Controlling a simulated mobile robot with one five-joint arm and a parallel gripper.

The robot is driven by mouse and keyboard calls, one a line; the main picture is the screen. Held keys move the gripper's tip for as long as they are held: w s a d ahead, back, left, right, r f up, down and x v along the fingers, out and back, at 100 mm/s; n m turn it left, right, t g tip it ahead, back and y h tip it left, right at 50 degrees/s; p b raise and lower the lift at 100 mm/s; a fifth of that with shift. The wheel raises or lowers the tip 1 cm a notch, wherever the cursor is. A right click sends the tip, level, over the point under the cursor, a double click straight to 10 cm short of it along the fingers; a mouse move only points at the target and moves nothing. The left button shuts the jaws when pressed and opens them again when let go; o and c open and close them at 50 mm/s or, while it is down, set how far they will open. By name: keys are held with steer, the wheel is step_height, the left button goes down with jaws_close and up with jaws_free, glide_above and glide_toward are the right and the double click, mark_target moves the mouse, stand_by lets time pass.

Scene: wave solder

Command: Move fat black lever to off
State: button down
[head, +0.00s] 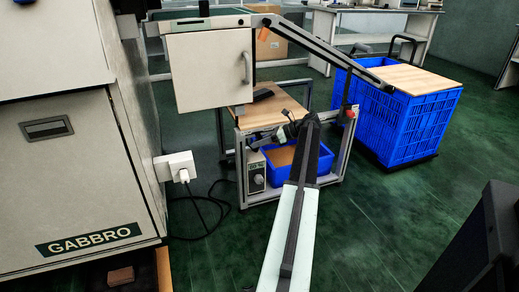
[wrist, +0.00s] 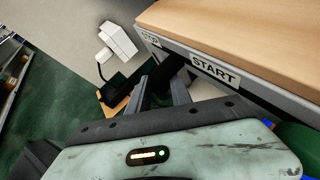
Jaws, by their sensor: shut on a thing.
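The fat black lever (wrist: 178,70) shows in the wrist view under the edge of a wood-topped panel. It sits between a partly seen label that appears to read STOP (wrist: 150,38) and a START label (wrist: 214,72). My gripper (wrist: 164,86) is shut on the lever, with its two grey fingers around it. The lever's lower part is hidden by the fingers and my wrist. In the head view my gripper (head: 292,130) is at the front of the small wood-topped cart (head: 245,117); I cannot make out the lever there.
A blue bin (head: 326,165) sits low in the cart, beside a small control box (head: 255,172). The GABBRO cabinet (head: 60,180) stands left, with a plug box (head: 177,167) and loose cable. A blue crate (head: 415,130) stands right.

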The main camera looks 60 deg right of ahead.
steer(key=shift+b, duration=0.3)
stand_by(0.4)
steer(key=c, duration=1.5)
jaws_free()
steer(key=shift+o, duration=0.2)
steer(key=p+v, duration=0.3)
steer(key=v, duration=0.4)
steer(key=shift+s+d, duration=0.2)
steer(key=shift+s, duration=0.2)
